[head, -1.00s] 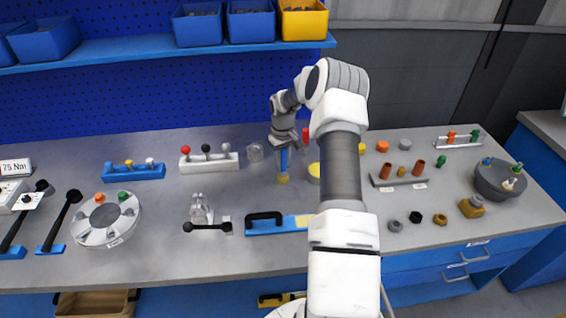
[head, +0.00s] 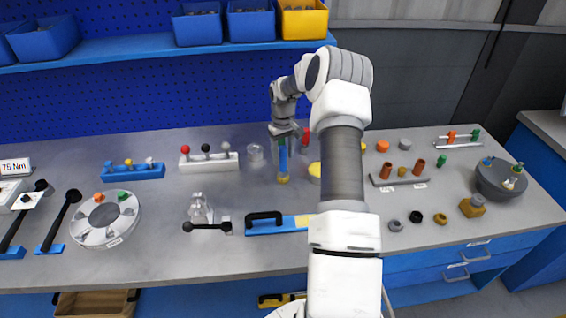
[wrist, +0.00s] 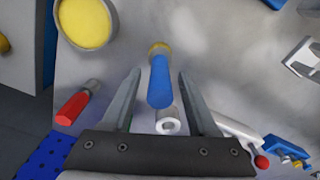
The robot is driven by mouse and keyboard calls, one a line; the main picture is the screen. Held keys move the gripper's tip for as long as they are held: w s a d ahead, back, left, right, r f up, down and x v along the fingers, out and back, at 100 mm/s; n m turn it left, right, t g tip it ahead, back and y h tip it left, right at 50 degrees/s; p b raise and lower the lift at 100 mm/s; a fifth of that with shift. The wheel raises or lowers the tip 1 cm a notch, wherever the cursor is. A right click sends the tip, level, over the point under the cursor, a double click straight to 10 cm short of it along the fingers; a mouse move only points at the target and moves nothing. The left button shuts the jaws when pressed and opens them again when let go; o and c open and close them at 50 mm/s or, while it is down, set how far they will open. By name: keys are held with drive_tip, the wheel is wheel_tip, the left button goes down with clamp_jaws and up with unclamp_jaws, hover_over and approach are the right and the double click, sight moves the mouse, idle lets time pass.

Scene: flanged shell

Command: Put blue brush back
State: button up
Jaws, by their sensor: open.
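The blue brush (head: 283,160) stands about upright on the grey bench, with its yellow end (head: 283,179) at the bottom. In the wrist view the blue brush (wrist: 160,82) lies between the two fingers, with its yellow end farther from the camera. My gripper (wrist: 158,75) is open, with a gap visible on each side of the handle. In the head view my gripper (head: 284,137) is over the upper part of the brush. The fingers are hard to make out there.
A yellow-topped round dish (wrist: 85,22) and a red handle (wrist: 72,108) are close on the wrist view's left. In the head view, a clear cup (head: 254,152) and a white rack with ball knobs (head: 208,162) stand left of the brush. A black-handled blue tool (head: 265,226) lies in front.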

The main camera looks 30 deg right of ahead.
wheel_tip(320, 180, up, 8)
drive_tip(key=shift+r, duration=0.15)
idle(0.4)
